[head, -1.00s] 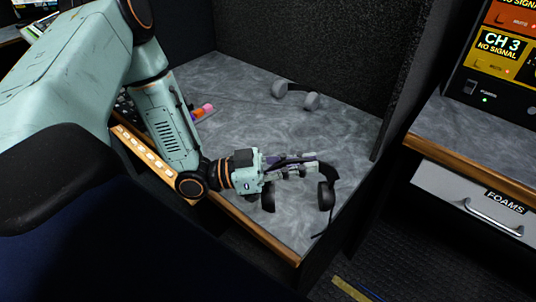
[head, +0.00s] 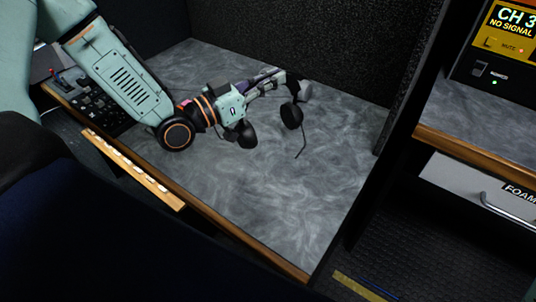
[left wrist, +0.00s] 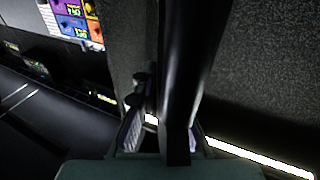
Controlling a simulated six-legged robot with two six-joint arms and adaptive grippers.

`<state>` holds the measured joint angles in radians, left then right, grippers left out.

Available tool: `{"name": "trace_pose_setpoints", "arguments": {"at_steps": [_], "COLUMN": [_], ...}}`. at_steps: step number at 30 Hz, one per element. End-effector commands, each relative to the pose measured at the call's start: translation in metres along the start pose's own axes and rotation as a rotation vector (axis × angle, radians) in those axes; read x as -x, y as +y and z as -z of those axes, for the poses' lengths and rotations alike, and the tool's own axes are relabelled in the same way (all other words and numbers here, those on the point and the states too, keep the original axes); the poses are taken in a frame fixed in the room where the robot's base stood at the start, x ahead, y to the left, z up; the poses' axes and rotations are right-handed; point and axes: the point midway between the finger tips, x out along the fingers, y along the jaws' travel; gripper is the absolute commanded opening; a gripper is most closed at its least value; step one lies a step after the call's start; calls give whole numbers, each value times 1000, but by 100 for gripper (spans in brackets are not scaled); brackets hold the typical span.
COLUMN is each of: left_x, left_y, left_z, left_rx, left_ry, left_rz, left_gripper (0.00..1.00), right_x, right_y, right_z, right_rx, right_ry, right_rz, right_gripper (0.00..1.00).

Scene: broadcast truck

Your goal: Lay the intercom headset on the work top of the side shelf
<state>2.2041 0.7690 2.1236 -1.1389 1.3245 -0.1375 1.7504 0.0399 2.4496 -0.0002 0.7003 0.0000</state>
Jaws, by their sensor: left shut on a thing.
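The black intercom headset (head: 291,116) hangs from my left gripper (head: 276,82), its two dark ear cups and thin boom pointing down. My left gripper is shut on its headband, which shows as a broad dark strip (left wrist: 192,75) between the fingers in the left wrist view. The headset is over the grey marbled work top (head: 290,195); I cannot tell whether it touches. My right gripper is not in view.
Dark panels (head: 320,45) close the top at the back and right. A drawer labelled FOAMS (head: 470,185) and a CH 3 monitor (head: 510,22) are at the right. The front of the top is clear.

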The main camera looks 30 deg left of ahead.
Motion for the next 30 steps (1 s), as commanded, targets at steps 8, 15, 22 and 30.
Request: {"name": "trace_pose_setpoints", "arguments": {"at_steps": [8,15,22,30], "left_x": [6,7,10,10], "left_y": [-3,-5,-10,-12], "left_z": [-51,-66,-97,-96], "left_rx": [2,3,1,2], "left_ry": [-3,-1,-2,-2], "left_rz": [5,3,4,5], "left_gripper": [0,0,0,16], "right_x": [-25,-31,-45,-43], "right_y": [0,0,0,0], "right_z": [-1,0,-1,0], "right_rx": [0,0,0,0], "right_ry": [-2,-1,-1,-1], "right_rz": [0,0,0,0], "right_gripper": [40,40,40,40]}}
